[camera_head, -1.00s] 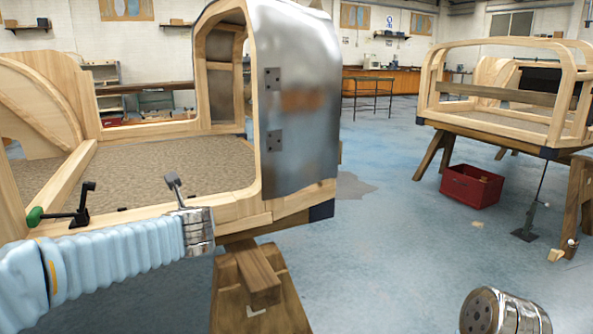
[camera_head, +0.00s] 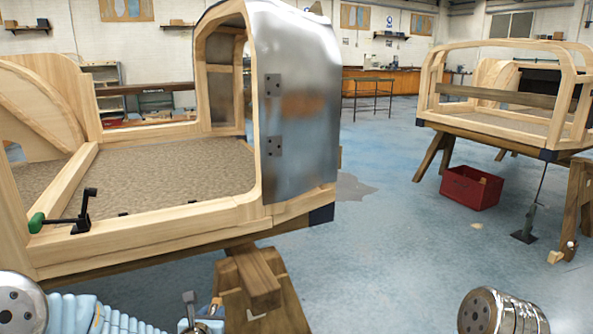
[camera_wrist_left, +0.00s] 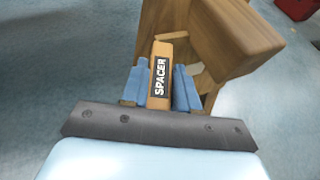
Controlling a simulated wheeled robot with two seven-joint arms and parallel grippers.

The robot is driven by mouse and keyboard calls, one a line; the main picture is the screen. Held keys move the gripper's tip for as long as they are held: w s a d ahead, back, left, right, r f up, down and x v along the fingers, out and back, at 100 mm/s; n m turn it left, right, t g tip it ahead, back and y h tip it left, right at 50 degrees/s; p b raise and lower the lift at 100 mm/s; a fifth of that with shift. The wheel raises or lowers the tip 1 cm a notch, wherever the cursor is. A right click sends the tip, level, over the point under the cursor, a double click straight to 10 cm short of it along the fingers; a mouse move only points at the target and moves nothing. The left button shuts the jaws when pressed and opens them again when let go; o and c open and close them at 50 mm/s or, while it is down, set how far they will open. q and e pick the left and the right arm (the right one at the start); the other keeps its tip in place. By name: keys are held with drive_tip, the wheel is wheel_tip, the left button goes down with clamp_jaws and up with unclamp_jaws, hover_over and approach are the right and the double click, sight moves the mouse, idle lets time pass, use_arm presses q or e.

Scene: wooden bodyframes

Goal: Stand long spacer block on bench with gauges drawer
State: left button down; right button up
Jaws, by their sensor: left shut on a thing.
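My left gripper (camera_wrist_left: 160,88) is shut on the spacer block, its blue fingers on either side. The spacer block (camera_wrist_left: 160,62) is light brown with a dark SPACER label; its far end points away from the gripper. In the head view the left gripper (camera_head: 203,322) is low, at the bottom edge, in front of the wooden trestle, and mostly cut off. A long wooden bench (camera_head: 400,83) stands at the back wall; I cannot make out a gauges drawer in it. My right gripper is not in view.
A wooden bodyframe (camera_head: 160,230) with a metal panel stands close at left on a trestle (camera_head: 262,290). Another bodyframe (camera_head: 500,112) stands at right on trestles, a red crate (camera_head: 471,187) beneath it. A dark metal stand (camera_head: 373,95) is before the bench. Blue floor between them is clear.

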use_arm(q)
drive_tip(key=s+f, duration=0.4)
drive_tip(key=f, duration=0.4)
drive_tip(key=shift+s, duration=0.4)
drive_tip(key=shift+d, duration=0.15)
